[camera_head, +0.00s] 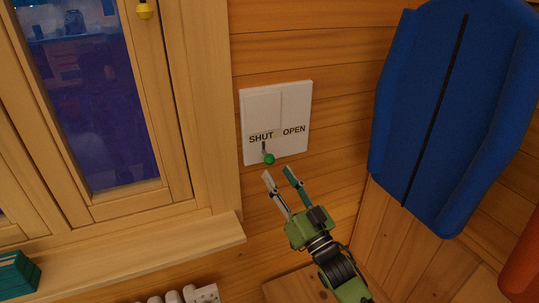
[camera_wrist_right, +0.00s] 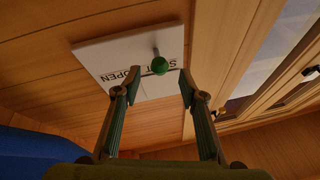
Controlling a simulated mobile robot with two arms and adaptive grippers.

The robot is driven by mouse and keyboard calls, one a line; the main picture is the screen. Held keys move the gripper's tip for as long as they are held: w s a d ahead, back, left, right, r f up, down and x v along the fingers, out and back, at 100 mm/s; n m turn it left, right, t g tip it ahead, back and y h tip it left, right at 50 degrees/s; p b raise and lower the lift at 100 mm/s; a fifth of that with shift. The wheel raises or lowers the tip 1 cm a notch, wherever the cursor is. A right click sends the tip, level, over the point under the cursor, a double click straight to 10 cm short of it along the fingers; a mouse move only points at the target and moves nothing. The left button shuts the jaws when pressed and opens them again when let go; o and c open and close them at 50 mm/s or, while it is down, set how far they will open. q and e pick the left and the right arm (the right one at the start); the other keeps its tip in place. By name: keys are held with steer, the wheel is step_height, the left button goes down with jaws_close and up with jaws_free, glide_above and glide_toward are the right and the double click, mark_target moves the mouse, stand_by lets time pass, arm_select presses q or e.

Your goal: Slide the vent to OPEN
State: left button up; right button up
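The vent (camera_head: 262,110) is a white square panel on the log wall, marked SHUT at left and OPEN at right. Its green knob (camera_head: 269,159) hangs on a short dark lever under the word SHUT. My right gripper (camera_head: 279,174) is open just below the knob, its fingers pointing up at the panel. In the right wrist view the knob (camera_wrist_right: 159,66) appears between the tips of the open right gripper (camera_wrist_right: 156,80), a little beyond them; I see no grip on it. My left gripper is not in view.
A window with a wooden frame (camera_head: 209,100) and sill (camera_head: 180,247) is left of the vent. A large blue padded object (camera_head: 400,110) stands at the right. A teal box (camera_head: 18,275) is at lower left. White rounded items (camera_head: 172,296) are at the bottom edge.

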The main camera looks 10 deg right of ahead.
mark_target(272, 164)
steer(key=p+x, duration=0.1)
steer(key=x, duration=0.4)
steer(key=shift+w+r, duration=0.15)
steer(key=shift+w, duration=0.2)
steer(key=shift+w+a, duration=0.1)
steer(key=shift+w, duration=0.25)
steer(key=shift+a+r, duration=0.1)
jaws_close()
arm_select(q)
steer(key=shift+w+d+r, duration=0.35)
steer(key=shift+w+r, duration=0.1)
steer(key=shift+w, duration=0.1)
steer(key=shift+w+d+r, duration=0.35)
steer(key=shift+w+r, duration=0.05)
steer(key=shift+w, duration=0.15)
